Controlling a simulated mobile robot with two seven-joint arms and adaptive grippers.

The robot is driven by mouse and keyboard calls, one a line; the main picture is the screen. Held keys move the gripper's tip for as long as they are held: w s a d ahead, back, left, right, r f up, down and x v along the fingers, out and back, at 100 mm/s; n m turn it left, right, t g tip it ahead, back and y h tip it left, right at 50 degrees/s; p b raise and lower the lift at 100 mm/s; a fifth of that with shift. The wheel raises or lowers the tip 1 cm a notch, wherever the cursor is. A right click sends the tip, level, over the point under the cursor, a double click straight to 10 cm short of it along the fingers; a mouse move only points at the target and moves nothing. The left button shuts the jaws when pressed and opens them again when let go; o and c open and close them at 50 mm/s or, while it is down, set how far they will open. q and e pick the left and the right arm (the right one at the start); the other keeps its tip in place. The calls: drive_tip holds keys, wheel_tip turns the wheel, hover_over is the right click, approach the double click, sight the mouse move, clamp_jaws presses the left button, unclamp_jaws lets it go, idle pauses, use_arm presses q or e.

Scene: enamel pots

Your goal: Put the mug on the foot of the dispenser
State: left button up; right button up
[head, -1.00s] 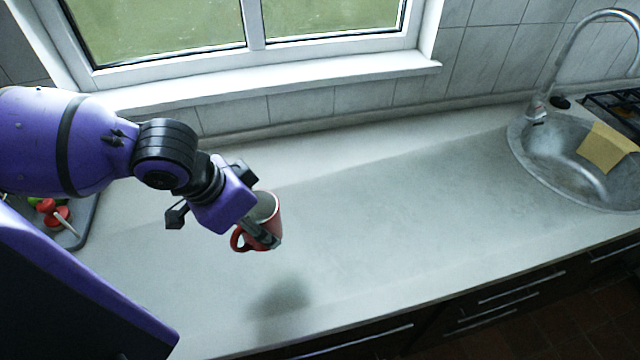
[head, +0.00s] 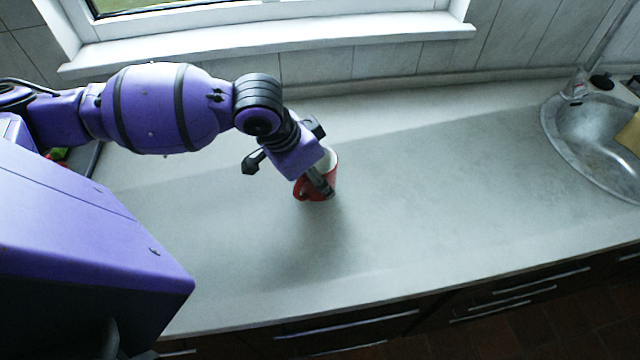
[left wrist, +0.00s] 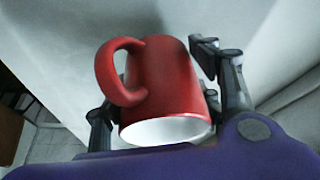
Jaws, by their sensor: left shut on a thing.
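A red mug with a white inside (head: 329,163) is held by my left gripper (head: 322,184) above the worktop, near the middle of the head view. Its handle points to the lower left there. In the left wrist view the mug (left wrist: 170,85) sits between the two dark fingers of the left gripper (left wrist: 165,108), with its handle to the left and its white rim toward the camera. The gripper is shut on the mug's body. No dispenser shows in these views. My right gripper is not in view.
The grey worktop (head: 440,190) is clear to the right of the mug, up to a round metal sink (head: 575,145). A window sill (head: 270,42) and tiled wall run along the back. Drawers (head: 500,300) lie below the front edge.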

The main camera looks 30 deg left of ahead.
use_arm(q)
drive_tip(key=shift+w+d+f, duration=0.1)
drive_tip(key=shift+w+f, duration=0.1)
drive_tip(key=f, duration=0.3)
drive_tip(key=shift+w+f, duration=0.25)
drive_tip(key=shift+f, duration=0.05)
drive_tip(key=shift+d, duration=0.1)
drive_tip(key=o, duration=1.4)
drive_tip(key=shift+f, duration=0.1)
